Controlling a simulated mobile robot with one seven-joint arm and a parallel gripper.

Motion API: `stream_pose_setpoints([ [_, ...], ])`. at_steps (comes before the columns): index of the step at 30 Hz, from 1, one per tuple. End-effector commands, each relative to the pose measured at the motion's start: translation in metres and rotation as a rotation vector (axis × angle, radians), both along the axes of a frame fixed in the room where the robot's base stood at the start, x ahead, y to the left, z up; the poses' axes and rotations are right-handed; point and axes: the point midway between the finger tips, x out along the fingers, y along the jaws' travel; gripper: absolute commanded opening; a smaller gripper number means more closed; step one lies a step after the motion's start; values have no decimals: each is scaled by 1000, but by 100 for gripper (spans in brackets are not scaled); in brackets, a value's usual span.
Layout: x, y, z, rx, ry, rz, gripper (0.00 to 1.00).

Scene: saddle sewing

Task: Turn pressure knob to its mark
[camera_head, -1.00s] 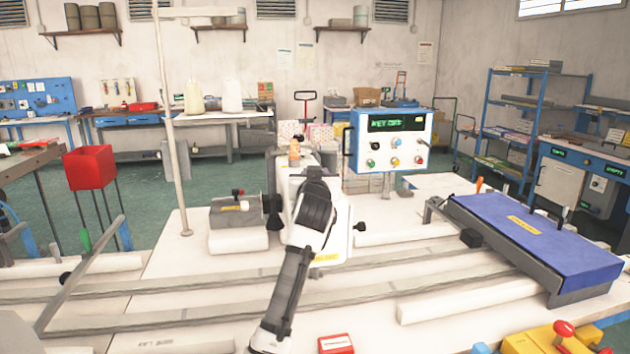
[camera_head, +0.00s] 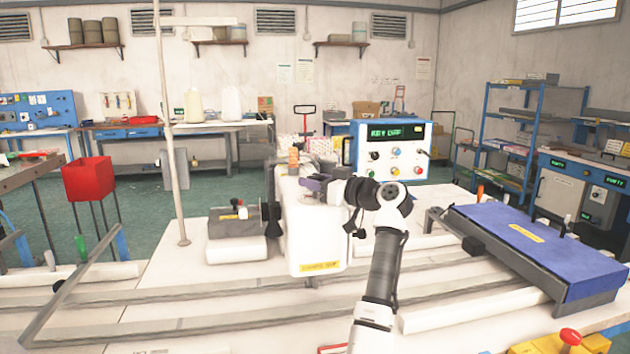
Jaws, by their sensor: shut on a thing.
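The white sewing machine (camera_head: 315,232) stands on the pale bench in the middle of the view, with a yellow label low on its front. My gripper (camera_head: 316,184) reaches in from the right at the machine's top. Its jaws are shut on a small part there, which I take for the pressure knob. The fingers and wrist hide the knob, so neither its mark nor its angle can be read. An orange stacked part (camera_head: 294,158) stands upright on the machine, just left of and behind my gripper.
A blue-framed control box (camera_head: 392,152) with a lit display and coloured knobs stands behind my wrist. A blue-topped slab (camera_head: 535,240) lies at the right. A grey block with a small knob (camera_head: 237,222) sits left of the machine. A thin white pole (camera_head: 170,130) rises at the left.

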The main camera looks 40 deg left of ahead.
Motion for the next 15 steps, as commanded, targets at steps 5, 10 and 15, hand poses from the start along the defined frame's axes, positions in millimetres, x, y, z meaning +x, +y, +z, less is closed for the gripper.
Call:
stream_pose_setpoints([
  [5, 1, 0, 1, -3, 5, 110, 11],
  [10, 1, 0, 1, -3, 4, 179, 11],
  [15, 0, 0, 0, -2, 2, 220, 11],
])
